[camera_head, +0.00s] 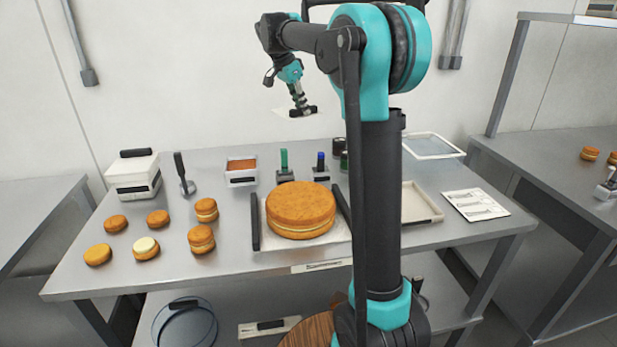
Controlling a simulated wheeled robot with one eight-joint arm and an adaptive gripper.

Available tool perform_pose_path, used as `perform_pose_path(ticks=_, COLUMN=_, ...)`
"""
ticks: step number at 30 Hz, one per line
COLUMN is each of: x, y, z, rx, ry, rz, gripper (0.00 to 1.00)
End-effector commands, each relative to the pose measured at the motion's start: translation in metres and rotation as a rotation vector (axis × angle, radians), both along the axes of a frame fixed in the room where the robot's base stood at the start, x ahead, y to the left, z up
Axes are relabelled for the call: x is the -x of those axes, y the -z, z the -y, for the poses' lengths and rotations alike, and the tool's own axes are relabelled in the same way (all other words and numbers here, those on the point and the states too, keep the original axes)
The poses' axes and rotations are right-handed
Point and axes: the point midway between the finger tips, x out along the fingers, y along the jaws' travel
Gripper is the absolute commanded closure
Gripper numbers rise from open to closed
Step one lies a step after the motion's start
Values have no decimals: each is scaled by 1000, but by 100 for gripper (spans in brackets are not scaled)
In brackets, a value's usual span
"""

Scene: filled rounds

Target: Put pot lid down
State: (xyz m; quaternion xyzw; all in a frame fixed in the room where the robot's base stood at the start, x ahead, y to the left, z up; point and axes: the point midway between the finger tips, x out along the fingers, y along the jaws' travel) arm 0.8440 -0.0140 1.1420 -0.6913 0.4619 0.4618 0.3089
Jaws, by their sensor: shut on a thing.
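My gripper (300,106) is raised above the back of the steel table, in front of the white wall. It is shut on a small dark handle with a pale, flat part, which I take to be the pot lid (283,112). The pale part blends with the wall, so its outline is hard to tell. The held thing is well above the table and touches nothing below. A white box-like pot (133,182) with a black handle on top stands at the table's back left.
A large layered cake (301,205) sits on a tray (254,237) mid-table. Several small cakes (146,248) are at the left. Orange-filled container (241,179) and upright tools (284,166) stand behind. A shallow tray (428,218) and printed sheet (475,205) lie right.

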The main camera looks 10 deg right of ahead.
Motion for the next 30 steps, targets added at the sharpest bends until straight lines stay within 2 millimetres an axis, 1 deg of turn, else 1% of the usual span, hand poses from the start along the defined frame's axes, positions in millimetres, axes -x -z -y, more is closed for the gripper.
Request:
perform_pose_path(ticks=5, x=0, y=36, z=0, rx=0, ry=-1, rz=0, gripper=100)
perform_pose_path(ticks=15, x=0, y=118, z=0, rx=0, ry=0, rz=0, gripper=100)
perform_pose_path(ticks=18, x=0, y=138, z=0, rx=0, ry=0, rz=0, gripper=100)
perform_pose_path(ticks=21, x=0, y=150, z=0, rx=0, ry=0, rz=0, gripper=100)
perform_pose_path(ticks=26, x=0, y=159, z=0, rx=0, ry=0, rz=0, gripper=100)
perform_pose_path(ticks=30, x=0, y=173, z=0, rx=0, ry=0, rz=0, gripper=100)
